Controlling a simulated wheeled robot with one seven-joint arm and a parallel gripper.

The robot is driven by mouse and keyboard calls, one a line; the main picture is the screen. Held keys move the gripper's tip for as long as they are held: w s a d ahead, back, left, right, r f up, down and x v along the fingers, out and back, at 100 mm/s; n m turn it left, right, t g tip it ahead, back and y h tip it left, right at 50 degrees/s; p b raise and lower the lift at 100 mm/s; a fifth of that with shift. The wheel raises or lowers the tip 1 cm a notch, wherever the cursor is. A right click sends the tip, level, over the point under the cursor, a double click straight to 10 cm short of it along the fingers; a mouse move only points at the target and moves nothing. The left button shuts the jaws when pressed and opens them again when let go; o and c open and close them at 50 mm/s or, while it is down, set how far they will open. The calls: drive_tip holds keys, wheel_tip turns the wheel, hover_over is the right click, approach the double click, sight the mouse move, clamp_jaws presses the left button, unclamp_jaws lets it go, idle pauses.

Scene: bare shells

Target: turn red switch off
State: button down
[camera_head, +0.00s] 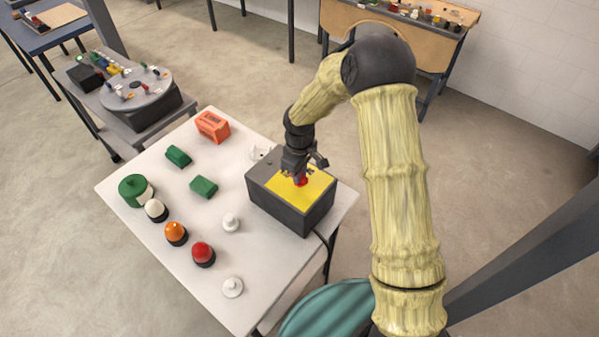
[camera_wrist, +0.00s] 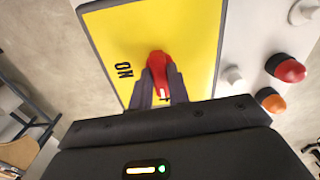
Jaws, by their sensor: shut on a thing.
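The red switch (camera_head: 300,180) is a knob on the yellow top plate (camera_head: 316,186) of a dark grey box (camera_head: 277,207), which stands at the right side of the white table. In the wrist view the red knob (camera_wrist: 158,68) has a white mark on its near end, and the black word on the yellow plate (camera_wrist: 195,40) lies sideways at its left. My gripper (camera_head: 301,174) points down at the box from above. In the wrist view my gripper's fingers (camera_wrist: 160,92) are closed on both sides of the knob. The fingers hide part of the knob's near end.
The white table (camera_head: 180,218) also holds a red-orange box (camera_head: 212,126), green blocks (camera_head: 204,187), a green round part (camera_head: 133,190), and white, orange (camera_head: 176,232) and red (camera_head: 203,253) domed buttons. A cable leaves the box's right side. A teal chair (camera_head: 325,310) is at the front.

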drive_tip(key=c, duration=1.4)
unclamp_jaws()
drive_tip(key=shift+o, duration=0.2)
wheel_tip(320, 180, up, 18)
drive_tip(key=b, duration=0.2)
drive_tip(key=shift+f+b, duration=0.25)
drive_tip(key=shift+b, duration=0.15)
drive_tip(key=s+d+f+m+t, duration=0.1)
drive_tip(key=s+d+f+m, duration=0.1)
drive_tip(key=s+d+m, duration=0.3)
drive_tip(key=s+d+f+m+t, duration=0.1)
drive_tip(key=s+d+f+m, duration=0.1)
drive_tip(key=s+d+m, duration=0.4)
drive_tip(key=s+d, duration=0.4)
drive_tip(key=s, duration=0.3)
drive_tip(key=shift+s+d+f+t, duration=0.2)
drive_tip(key=shift+s+f+t, duration=0.1)
drive_tip(key=shift+s+f, duration=0.1)
